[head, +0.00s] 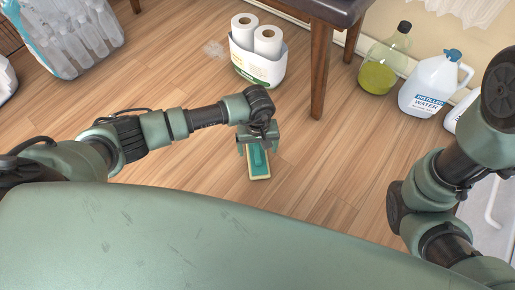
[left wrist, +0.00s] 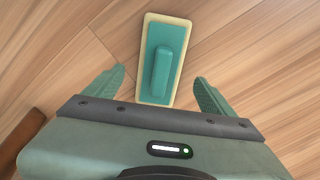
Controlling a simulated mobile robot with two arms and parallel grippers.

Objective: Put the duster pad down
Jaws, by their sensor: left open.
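The duster pad (head: 259,167) is a flat teal rectangle with a cream edge and a raised teal handle. It lies on the wooden floor below my left gripper (head: 258,146). In the left wrist view the duster pad (left wrist: 164,60) lies flat, with its handle in line between the spread fingers of my left gripper (left wrist: 158,88). Those fingers are open, with clear gaps on both sides of the pad, and hold nothing. The right arm shows at the right of the head view, but its gripper is out of view.
A paper towel pack (head: 257,66) stands on the floor beyond the gripper. A table leg (head: 319,70) is to its right. A green-liquid jug (head: 377,77) and a distilled water jug (head: 428,88) stand by the wall. Bottled water (head: 65,35) is at upper left. Floor around the pad is clear.

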